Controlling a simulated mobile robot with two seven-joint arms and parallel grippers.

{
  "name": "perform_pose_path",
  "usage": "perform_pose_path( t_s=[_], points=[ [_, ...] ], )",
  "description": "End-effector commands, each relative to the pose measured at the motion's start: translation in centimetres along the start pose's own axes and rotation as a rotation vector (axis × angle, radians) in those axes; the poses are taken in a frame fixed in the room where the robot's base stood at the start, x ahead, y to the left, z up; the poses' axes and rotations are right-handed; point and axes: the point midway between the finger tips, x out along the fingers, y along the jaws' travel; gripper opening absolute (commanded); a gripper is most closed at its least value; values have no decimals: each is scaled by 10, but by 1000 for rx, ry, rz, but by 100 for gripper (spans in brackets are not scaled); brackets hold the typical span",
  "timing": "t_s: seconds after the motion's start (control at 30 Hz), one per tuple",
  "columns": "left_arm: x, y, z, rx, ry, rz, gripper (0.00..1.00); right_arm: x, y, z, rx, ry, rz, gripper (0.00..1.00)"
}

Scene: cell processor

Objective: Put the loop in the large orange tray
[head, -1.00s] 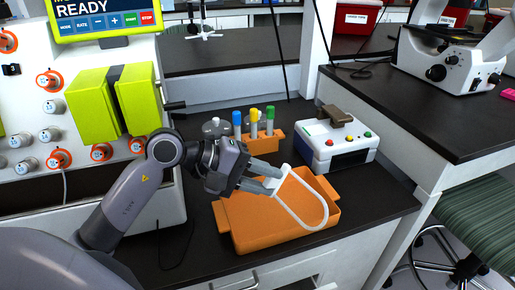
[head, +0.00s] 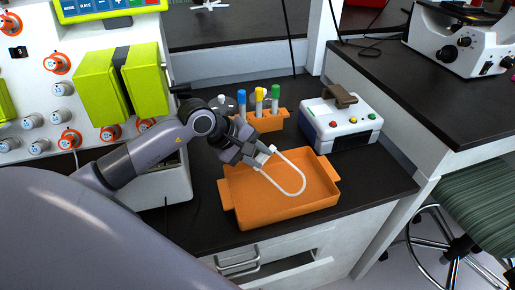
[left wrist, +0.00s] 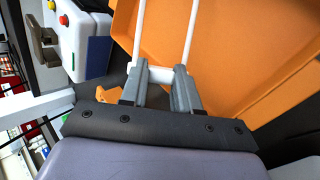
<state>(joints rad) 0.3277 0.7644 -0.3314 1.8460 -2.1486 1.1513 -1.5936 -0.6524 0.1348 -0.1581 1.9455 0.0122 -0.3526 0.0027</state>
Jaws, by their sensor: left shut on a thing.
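The white loop (head: 296,181) is a thin U-shaped tube with a short bar at its held end. My left gripper (head: 266,155) is shut on that bar, and the loop hangs out over the large orange tray (head: 270,215). In the left wrist view the two fingers (left wrist: 160,88) pinch the loop's white end (left wrist: 167,73), with the orange tray (left wrist: 230,45) behind it. I cannot tell whether the loop touches the tray floor. My right gripper is not in view.
An orange rack (head: 266,122) with several coloured-cap tubes stands behind the tray. A white and blue device (head: 340,122) with coloured buttons stands at the back right. The white processor with yellow-green blocks (head: 100,90) stands to the left. The counter's front edge is close to the tray.

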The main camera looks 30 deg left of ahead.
Motion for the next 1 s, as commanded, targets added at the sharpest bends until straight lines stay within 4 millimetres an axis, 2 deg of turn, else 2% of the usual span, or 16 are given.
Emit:
perform_pose_path(
  t_s=[0.17, 0.47, 0.5, 0.57, 0.6, 0.87, 1.0],
  points=[
    [14, -11, -2, -1, 1, 1, 0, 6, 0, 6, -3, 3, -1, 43],
    [15, -12, -3, 1, 1, 2, 0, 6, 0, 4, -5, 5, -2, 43],
    [15, -12, -3, 1, 1, 2, 37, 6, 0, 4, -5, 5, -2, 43],
    [15, -12, -3, 1, 1, 2, 57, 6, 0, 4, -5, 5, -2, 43],
    [15, -12, -3, 1, 1, 2, 60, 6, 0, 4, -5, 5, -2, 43],
    [14, -12, -3, 1, 1, 1, 60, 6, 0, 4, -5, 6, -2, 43],
    [6, -12, -4, 4, 3, 2, 60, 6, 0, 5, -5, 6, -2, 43]
  ],
)
